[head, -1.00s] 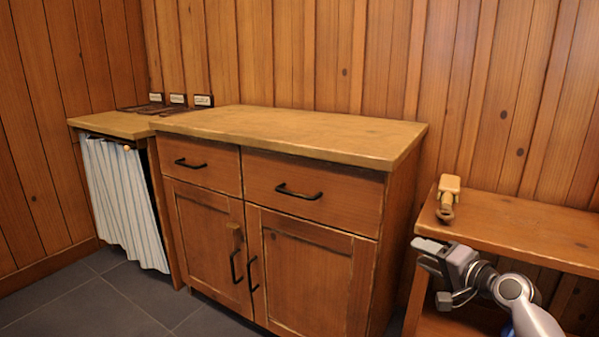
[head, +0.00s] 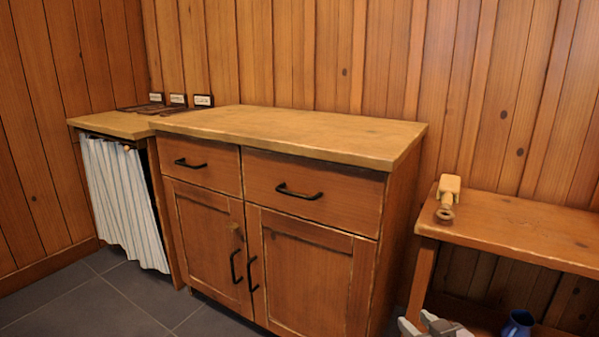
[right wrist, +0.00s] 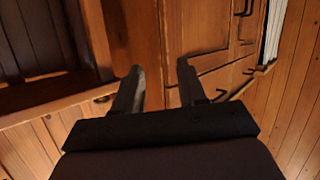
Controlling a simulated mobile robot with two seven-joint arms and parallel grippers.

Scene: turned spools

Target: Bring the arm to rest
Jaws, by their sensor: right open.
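My right gripper (head: 432,328) shows only in part at the bottom edge of the head view, low beside the right end of the cabinet. In the right wrist view its two fingers (right wrist: 160,88) stand apart with nothing between them. The rest of the right arm is out of the head view. My left gripper is in neither view.
A wooden cabinet (head: 310,225) with a bare top stands in the middle. A wooden bench (head: 520,232) at right bears a pale wooden piece with a dark ring (head: 447,197). A blue jug (head: 517,325) sits below. A striped curtain (head: 122,200) hangs at left.

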